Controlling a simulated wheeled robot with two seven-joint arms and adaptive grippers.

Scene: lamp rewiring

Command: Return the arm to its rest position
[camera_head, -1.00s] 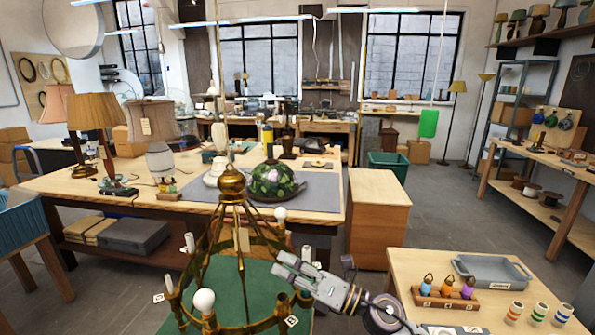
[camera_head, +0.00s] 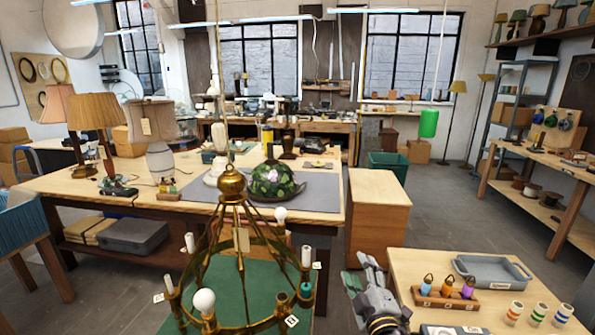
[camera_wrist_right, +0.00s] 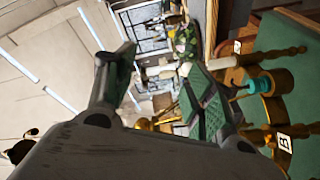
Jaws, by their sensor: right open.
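My right gripper (camera_head: 358,274) is open and empty, to the right of the brass chandelier (camera_head: 233,187) and beside the left edge of the small front table. In the right wrist view, its two green-padded fingers (camera_wrist_right: 168,85) stand apart with nothing between them. The chandelier has a white bulb (camera_head: 204,301) at the front and candle-like sleeves around its ring. A teal piece (camera_head: 306,289) sits in a brass cup on the ring's right side; it also shows in the right wrist view (camera_wrist_right: 262,84), apart from the fingers. My left gripper is not in view.
The small front table (camera_head: 415,262) holds a wooden rack with several coloured sockets (camera_head: 446,298), a grey tray (camera_head: 490,270) and striped cylinders (camera_head: 539,311). A wooden cabinet (camera_head: 376,225) stands behind. The long workbench (camera_head: 330,215) carries lamps and a floral shade (camera_head: 272,181).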

